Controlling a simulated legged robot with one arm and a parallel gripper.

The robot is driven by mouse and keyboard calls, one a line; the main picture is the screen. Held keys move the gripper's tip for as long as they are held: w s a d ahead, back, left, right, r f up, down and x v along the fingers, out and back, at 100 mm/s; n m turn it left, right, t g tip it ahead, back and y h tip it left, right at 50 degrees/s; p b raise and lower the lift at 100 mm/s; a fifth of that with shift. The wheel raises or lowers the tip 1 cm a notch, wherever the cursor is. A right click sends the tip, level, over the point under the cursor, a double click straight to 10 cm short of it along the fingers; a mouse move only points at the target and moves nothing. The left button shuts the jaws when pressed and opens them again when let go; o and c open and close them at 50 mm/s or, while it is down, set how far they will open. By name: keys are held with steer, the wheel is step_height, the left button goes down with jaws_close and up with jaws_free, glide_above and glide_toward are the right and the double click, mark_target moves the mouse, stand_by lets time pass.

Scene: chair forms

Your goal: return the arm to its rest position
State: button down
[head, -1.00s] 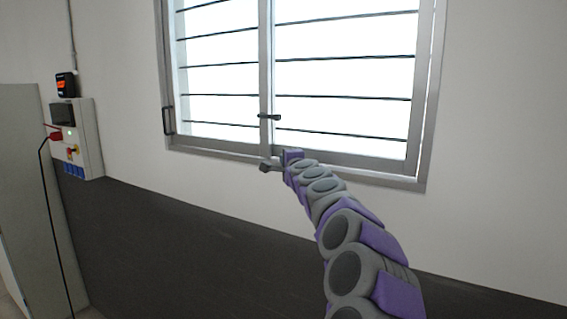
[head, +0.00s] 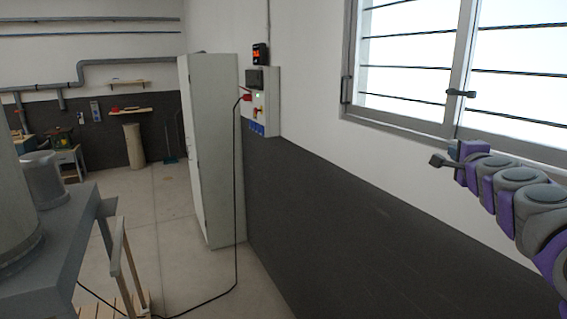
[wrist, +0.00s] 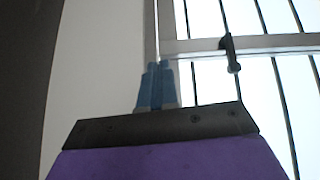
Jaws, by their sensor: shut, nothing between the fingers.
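My gripper (head: 440,160) is at the end of my purple and grey arm, at the right of the head view. It appears just below the lower edge of the barred window (head: 412,120); I cannot tell the gap to the wall. In the wrist view the blue-grey fingers of my gripper (wrist: 157,84) are together and hold nothing. The arm reaches out from the right edge of the head view. The wrist view faces the window frame (wrist: 270,43) and a dark window handle (wrist: 230,52).
A tall grey cabinet (head: 212,150) stands left of the wall-mounted electrical box (head: 258,100). A black cable (head: 237,200) runs down to the floor. A grey table (head: 75,225) is at the left edge. Open floor (head: 170,215) lies between table and cabinet.

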steer(key=s+a+f+n+g+y+b, duration=0.15)
steer(key=a+f+n+y, duration=0.3)
steer(key=a, duration=0.65)
steer(key=s+a+f+n+g+y+b, duration=0.1)
steer(key=a+f+n+y+b, duration=0.3)
steer(key=a, duration=0.7)
steer(key=s+a+f+n+g+y+b, duration=0.1)
steer(key=s+a+f+n+g+b, duration=0.15)
steer(key=s+a+f, duration=0.4)
steer(key=s+a+f+n+g+b, duration=0.1)
steer(key=s+a+f+n+g, duration=0.25)
steer(key=a+f, duration=0.45)
steer(key=s+a+f+n+g+h+b, duration=0.2)
steer(key=s+f+n+g+b, duration=0.3)
steer(key=s+f, duration=1.2)
steer(key=s+d+f+g+h+b, duration=0.1)
steer(key=s+d+f+g, duration=0.1)
steer(key=s+f, duration=0.3)
steer(key=s+d+f+g+h+b, duration=0.2)
steer(key=s+f, duration=0.3)
steer(key=s, duration=0.7)
steer(key=shift+d+f+g, duration=0.4)
steer(key=shift+d+g, duration=0.25)
steer(key=shift+n, duration=0.25)
